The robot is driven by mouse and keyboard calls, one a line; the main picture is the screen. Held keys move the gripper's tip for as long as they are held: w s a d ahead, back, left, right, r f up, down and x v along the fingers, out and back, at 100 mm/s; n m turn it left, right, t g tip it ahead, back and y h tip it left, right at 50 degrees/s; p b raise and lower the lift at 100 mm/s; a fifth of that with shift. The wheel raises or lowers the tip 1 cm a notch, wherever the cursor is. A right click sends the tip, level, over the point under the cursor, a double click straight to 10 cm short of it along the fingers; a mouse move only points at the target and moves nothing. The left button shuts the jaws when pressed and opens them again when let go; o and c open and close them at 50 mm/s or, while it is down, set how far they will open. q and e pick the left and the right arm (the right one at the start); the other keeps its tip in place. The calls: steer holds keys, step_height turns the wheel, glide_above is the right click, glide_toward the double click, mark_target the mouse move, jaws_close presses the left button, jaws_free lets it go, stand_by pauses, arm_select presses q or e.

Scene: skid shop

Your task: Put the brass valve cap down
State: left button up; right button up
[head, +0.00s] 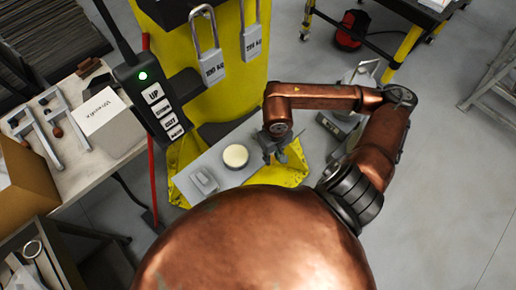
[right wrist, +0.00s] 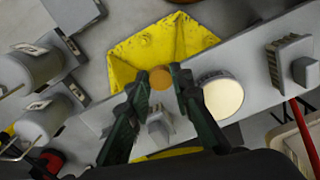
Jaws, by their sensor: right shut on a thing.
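The brass valve cap (right wrist: 160,78) shows in the right wrist view as a small round orange-brown piece between my fingertips. My right gripper (right wrist: 160,84) is shut on it. In the head view my right gripper (head: 277,158) is over the grey plate (head: 215,172), just right of a round cream-topped cylinder (head: 236,156); the cap cannot be made out there. The cylinder also shows in the right wrist view (right wrist: 223,97), right of the fingers. How far the cap is above the surface below is unclear. My left gripper is not in view.
A small grey block (head: 203,182) sits left on the plate. A yellow column (head: 228,65) with hanging grey shackled weights (head: 212,66) stands behind. A black pendant (head: 150,92) hangs at left, near a cluttered bench (head: 90,165). Open floor (head: 450,170) lies to the right.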

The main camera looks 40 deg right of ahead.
steer(key=w+f, duration=0.1)
steer(key=w, duration=0.3)
steer(key=p, duration=0.1)
glide_above(261, 153)
steer(key=s, duration=0.1)
step_height(261, 153, down, 6)
steer(key=shift+a+r, duration=0.1)
steer(key=shift+r, duration=0.1)
steer(key=shift+w+f, duration=0.3)
steer(key=shift+f, duration=0.15)
step_height(261, 153, down, 2)
steer(key=shift+f+p, duration=0.15)
steer(key=shift+p, duration=0.55)
steer(key=shift+f, duration=0.65)
steer(key=o, duration=0.8)
steer(key=shift+r, duration=0.1)
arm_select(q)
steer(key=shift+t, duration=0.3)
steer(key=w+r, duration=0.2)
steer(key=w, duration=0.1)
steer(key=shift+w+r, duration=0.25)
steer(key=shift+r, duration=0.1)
arm_select(e)
steer(key=shift+o, duration=0.4)
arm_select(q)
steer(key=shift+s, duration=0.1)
